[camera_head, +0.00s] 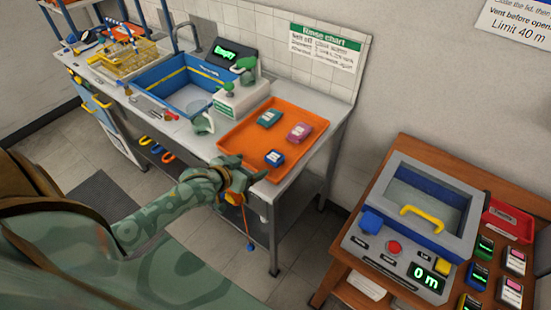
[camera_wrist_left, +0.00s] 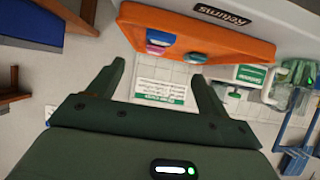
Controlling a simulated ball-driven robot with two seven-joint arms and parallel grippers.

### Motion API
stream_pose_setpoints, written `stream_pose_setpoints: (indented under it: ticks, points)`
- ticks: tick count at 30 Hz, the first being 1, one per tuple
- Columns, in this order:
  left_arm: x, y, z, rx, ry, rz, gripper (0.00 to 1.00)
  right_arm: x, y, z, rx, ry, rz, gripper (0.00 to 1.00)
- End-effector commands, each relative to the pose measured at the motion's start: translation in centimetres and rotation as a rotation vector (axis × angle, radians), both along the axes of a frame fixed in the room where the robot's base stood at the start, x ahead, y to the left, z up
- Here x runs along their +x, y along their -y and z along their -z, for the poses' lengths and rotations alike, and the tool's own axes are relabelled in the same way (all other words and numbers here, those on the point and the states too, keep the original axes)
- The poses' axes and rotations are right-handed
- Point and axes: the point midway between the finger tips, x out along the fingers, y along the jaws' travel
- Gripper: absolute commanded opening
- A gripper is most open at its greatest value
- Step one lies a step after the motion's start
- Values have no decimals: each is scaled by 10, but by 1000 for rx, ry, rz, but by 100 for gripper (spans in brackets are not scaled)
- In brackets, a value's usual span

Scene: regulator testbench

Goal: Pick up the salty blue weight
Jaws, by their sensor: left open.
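The blue weight (camera_head: 275,157) has a pale label and lies in the front part of an orange tray (camera_head: 240,141), on a steel bench. A teal weight (camera_head: 269,118) and a pink weight (camera_head: 299,131) lie behind it in the same tray. My left gripper (camera_head: 243,178) is at the tray's front left edge, left of and slightly nearer than the blue weight, not touching it. In the left wrist view its two fingers (camera_wrist_left: 158,75) are apart with nothing between them, and the tray (camera_wrist_left: 215,44) shows beyond them. My right gripper is not in view.
A wooden table at right holds a testing box with a yellow handle (camera_head: 422,218) and a red tray (camera_head: 508,219). The tray's raised rim borders the weights.

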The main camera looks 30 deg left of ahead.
Motion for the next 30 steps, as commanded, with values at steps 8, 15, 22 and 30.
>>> stream_pose_setpoints:
  ticks: [8, 15, 22, 30]
  points:
    - [53, 4, 33, 1, -1, -1, 78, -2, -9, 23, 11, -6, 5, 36]
    - [73, 7, 42, 1, -1, -1, 78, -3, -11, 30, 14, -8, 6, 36]
    - [104, 10, 60, 2, -3, 0, 78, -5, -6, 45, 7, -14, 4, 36]
    - [108, 11, 59, 2, -2, 1, 78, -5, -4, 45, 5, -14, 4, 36]
